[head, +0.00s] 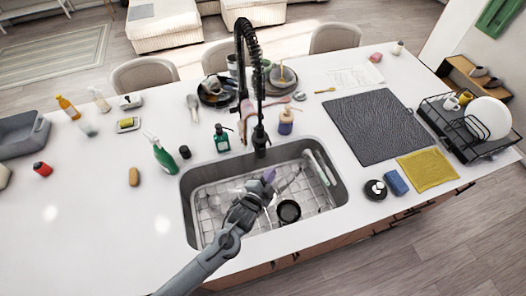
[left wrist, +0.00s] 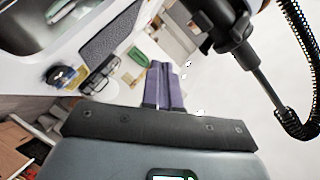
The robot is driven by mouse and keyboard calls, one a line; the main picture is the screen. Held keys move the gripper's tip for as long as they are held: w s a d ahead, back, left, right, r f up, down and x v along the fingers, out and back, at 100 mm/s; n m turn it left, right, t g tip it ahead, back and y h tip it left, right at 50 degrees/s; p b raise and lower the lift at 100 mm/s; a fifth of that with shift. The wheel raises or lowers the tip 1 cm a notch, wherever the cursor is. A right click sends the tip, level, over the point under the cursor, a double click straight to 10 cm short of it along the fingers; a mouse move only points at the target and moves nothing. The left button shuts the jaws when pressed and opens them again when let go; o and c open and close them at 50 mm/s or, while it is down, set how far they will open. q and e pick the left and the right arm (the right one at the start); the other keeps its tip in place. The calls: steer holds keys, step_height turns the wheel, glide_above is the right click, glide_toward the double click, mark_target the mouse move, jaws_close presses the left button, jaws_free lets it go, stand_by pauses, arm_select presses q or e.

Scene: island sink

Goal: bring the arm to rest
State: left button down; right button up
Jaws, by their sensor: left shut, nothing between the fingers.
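My left arm comes in from the bottom of the head view. Its gripper (head: 268,175) is over the sink (head: 187,200), below the black faucet (head: 260,135). The purple fingers are together and hold nothing. In the left wrist view the fingers (left wrist: 164,86) lie side by side, and the faucet head (left wrist: 228,35) shows large at the upper right. How high the gripper is above the sink rack cannot be told exactly. My right gripper is not in view.
The sink holds a wire rack and a dark round cup (head: 288,211). A green spray bottle (head: 163,156) and a teal soap bottle (head: 221,138) stand left of the faucet. A dark mat (head: 375,125) and a dish rack (head: 440,115) lie right. The left front counter is clear.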

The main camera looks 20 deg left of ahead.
arm_select(q)
steer(key=s+a+f+g, duration=0.1)
steer(key=s+f, duration=0.4)
steer(key=s+a+r+n+g, duration=0.1)
steer(key=s+r+n+g, duration=0.1)
steer(key=s, duration=0.6)
steer(key=s+a+r+n+g, duration=0.2)
steer(key=s+r+n+g, duration=0.1)
steer(key=s, duration=0.5)
steer(key=s+a+r+n+g+p, duration=0.1)
steer(key=s+a+r+n+g, duration=0.1)
steer(key=s+n+g, duration=0.3)
steer(key=s+r, duration=0.1)
steer(key=s, duration=0.2)
steer(key=shift+g, duration=0.4)
steer(key=shift+s+d, duration=0.1)
